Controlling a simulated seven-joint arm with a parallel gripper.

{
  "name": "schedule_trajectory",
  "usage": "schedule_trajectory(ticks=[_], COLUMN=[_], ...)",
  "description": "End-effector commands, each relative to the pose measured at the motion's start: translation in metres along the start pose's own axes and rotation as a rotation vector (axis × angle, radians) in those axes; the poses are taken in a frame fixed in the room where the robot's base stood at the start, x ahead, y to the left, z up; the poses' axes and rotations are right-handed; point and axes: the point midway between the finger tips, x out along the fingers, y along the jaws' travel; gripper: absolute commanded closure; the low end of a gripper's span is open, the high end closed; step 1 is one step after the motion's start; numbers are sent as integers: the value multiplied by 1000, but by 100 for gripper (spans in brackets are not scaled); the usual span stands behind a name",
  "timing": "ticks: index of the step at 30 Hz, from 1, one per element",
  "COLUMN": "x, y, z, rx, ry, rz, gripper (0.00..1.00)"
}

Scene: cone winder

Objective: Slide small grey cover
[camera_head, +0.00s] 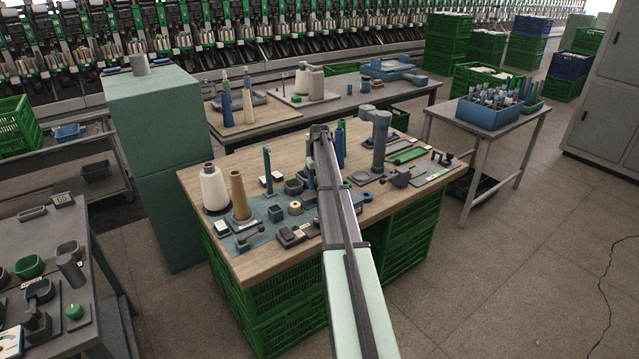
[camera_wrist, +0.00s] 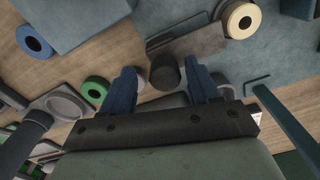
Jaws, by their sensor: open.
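My gripper (camera_wrist: 163,88) is open in the wrist view, its two blue fingers pointing down at the bench. Between the fingers is a short dark grey round knob (camera_wrist: 166,73). A flat dark grey slab (camera_wrist: 190,44) lies just beyond it. I cannot tell whether the knob and slab are joined, or which is the small grey cover. No contact between fingers and knob is clear. In the head view my arm reaches over the wooden bench (camera_head: 222,168) and hides the fingers. A small dark grey block assembly (camera_head: 291,236) lies left of the arm on the blue-grey mat (camera_head: 262,238).
A cream ring (camera_wrist: 241,20), a green ring (camera_wrist: 95,90) and a grey round cup (camera_wrist: 66,103) lie near the fingers. Cream (camera_head: 214,189) and tan (camera_head: 239,195) cones stand at the bench's left. A grey column device (camera_head: 379,143) stands right of my arm.

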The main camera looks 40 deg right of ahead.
Motion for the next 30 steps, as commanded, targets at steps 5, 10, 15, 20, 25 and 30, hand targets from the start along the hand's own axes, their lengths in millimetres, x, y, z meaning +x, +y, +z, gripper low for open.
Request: schedule_trajectory(ticks=[5, 10, 15, 20, 25, 30], x=[-2, -17, -48, -80, -109, -129], y=[-1, -1, 0, 0, 0, 0], z=[0, 0, 0, 0, 0, 0], rx=[0, 0, 0, 0, 0, 0], ry=[-1, 0, 1, 1, 1, 0], rz=[-1, -1, -1, 0, 0, 0], gripper=[39, 39, 39, 39, 39, 39])
